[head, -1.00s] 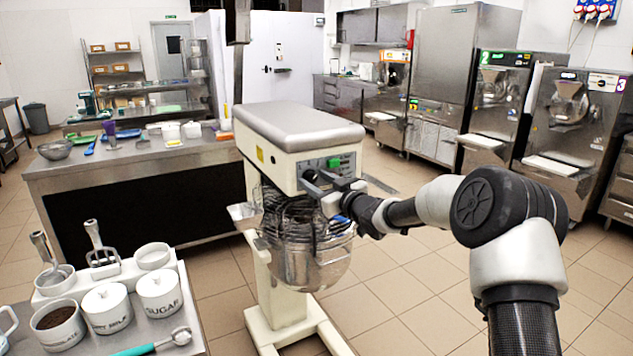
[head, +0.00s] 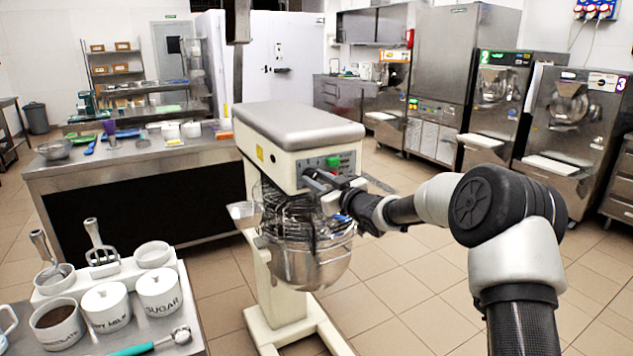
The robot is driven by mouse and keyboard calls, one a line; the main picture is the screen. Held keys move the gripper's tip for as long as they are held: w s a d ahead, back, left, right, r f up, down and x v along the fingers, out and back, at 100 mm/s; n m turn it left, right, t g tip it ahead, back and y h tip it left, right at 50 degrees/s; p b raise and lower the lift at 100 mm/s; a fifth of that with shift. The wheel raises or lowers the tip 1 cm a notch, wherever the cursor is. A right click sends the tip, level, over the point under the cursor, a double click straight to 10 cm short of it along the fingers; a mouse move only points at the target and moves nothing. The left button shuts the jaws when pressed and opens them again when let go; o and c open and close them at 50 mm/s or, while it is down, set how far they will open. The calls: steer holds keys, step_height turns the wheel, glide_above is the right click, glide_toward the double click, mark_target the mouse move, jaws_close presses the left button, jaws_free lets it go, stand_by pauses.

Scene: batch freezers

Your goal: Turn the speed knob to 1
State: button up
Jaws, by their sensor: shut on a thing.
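The planetary mixer (head: 296,122) stands in the middle of the head view, cream-coloured with a grey top. Its control panel (head: 342,161) on the front of the head shows a green button (head: 333,162). My gripper (head: 318,181) is at the lower part of this panel, its fingers against the front of the mixer head. It is shut on the speed knob, which the fingers and wrist hide. The knob's pointer and scale cannot be read. The steel bowl (head: 308,265) with its wire guard hangs below the gripper.
A small table (head: 196,335) at lower left holds sugar and milk jars, a chocolate cup and scoops. A steel counter (head: 55,178) stands behind at left. Batch freezers (head: 565,125) line the right wall. The tiled floor (head: 420,290) around the mixer is mostly clear.

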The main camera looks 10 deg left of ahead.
steer(key=n+b, duration=0.7)
steer(key=n, duration=0.1)
steer(key=shift+s+a+n+h+b, duration=0.1)
steer(key=shift+a+n+h+b, duration=0.05)
steer(key=shift+n+h+b, duration=0.2)
steer(key=n+b, duration=0.4)
steer(key=n, duration=0.1)
steer(key=shift+r+h, duration=0.1)
steer(key=shift+h, duration=0.15)
steer(key=shift+r+n+h+b, duration=0.15)
steer(key=shift+n+h+b, duration=0.15)
steer(key=shift+n+b, duration=0.9)
steer(key=shift+r+n, duration=0.1)
steer(key=shift+n, duration=0.25)
steer(key=o, duration=1.1)
steer(key=shift+c, duration=0.2)
steer(key=shift+f, duration=0.2)
steer(key=p+v, duration=0.1)
steer(key=v, duration=1.6)
steer(key=shift+s, duration=0.2)
